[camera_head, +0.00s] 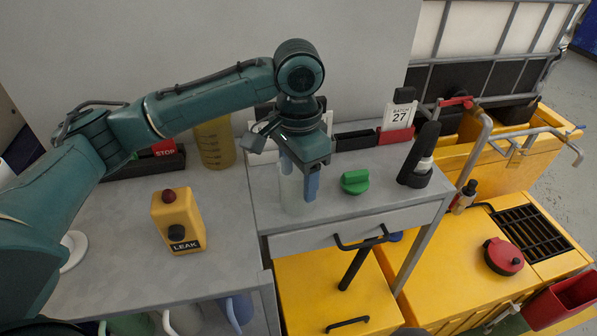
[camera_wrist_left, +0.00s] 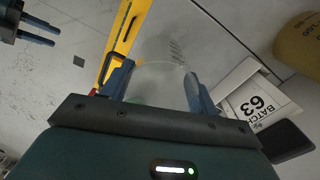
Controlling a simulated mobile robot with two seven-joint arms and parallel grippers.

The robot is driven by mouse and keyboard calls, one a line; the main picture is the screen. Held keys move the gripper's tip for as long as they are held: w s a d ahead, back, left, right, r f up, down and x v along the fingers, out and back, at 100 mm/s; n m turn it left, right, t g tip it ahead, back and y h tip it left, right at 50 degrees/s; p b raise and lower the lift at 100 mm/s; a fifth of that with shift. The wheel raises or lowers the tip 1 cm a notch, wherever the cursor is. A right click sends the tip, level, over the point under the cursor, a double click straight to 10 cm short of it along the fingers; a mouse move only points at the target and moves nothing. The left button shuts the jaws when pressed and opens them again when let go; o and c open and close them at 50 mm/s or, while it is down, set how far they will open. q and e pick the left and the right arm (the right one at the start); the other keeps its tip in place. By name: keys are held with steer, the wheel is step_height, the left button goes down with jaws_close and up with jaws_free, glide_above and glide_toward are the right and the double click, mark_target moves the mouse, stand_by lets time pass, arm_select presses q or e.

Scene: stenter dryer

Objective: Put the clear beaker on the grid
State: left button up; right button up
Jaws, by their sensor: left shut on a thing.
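The clear beaker (camera_head: 292,192) is upright at the left end of the grey drawer-unit top. My left gripper (camera_head: 300,180) points down and is shut on the beaker. Its blue fingers grip the upper part. I cannot tell whether the base touches the surface. In the left wrist view the beaker (camera_wrist_left: 160,78) shows faintly between the two fingers (camera_wrist_left: 157,90). The black grid (camera_head: 532,232) lies in the yellow surface at the right, and its top is bare. My right gripper (camera_wrist_left: 38,32) shows at the wrist view's top left, fingers apart and empty.
A green knob-like object (camera_head: 355,182) and a black device (camera_head: 418,160) stand right of the beaker. A red-lidded round object (camera_head: 502,256) lies beside the grid. Metal pipes (camera_head: 480,145) rise behind. A yellow LEAK box (camera_head: 178,220) stands left.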

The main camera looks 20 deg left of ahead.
arm_select(q)
steer(key=o, duration=1)
